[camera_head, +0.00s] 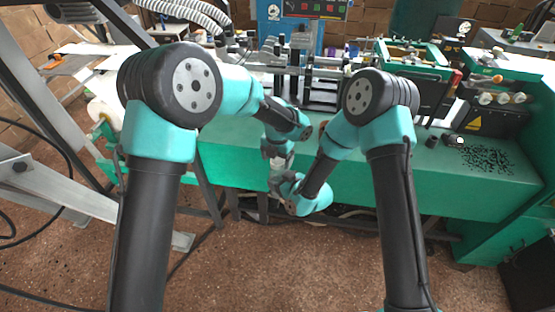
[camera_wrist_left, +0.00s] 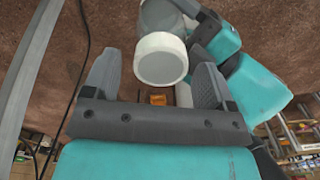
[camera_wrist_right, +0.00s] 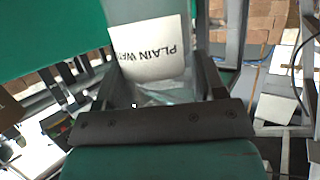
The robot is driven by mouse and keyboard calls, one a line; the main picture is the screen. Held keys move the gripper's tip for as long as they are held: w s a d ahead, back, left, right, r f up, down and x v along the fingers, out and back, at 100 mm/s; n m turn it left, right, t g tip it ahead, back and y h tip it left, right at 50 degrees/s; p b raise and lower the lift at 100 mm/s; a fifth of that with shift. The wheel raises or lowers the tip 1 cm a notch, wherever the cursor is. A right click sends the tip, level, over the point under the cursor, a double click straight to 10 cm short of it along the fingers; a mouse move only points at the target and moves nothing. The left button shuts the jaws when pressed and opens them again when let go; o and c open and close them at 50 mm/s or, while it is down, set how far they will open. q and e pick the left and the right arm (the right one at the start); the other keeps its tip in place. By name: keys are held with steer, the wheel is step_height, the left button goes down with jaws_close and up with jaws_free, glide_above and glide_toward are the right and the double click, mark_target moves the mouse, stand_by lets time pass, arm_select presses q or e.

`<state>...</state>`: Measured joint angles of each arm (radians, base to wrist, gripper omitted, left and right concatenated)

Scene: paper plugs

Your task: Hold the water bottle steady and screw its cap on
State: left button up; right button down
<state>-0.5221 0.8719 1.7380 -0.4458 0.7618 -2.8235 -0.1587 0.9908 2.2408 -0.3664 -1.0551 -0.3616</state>
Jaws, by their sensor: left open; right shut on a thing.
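The water bottle (camera_wrist_right: 150,48), with a white label reading "PLAIN WAT…", stands between the fingers of my right gripper (camera_wrist_right: 163,80), which is shut on it. In the left wrist view, the white round cap (camera_wrist_left: 161,60) is at the near end of the bottle, facing my left gripper (camera_wrist_left: 157,75). That gripper is open, with one finger on each side of the cap and visible gaps. I cannot tell how tightly the cap sits. In the head view, my left gripper (camera_head: 277,148) is above my right gripper (camera_head: 274,182), and the arms mostly hide the bottle.
The green machine bench (camera_head: 450,185) lies beyond my arms, with machine parts (camera_head: 405,60) and rollers on it. A grey metal frame (camera_head: 60,200) stands at the left. The brown floor (camera_head: 290,260) is open in front of the bench.

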arm_select(q)
steer(key=shift+r, duration=1.95)
steer(key=shift+c, duration=0.3)
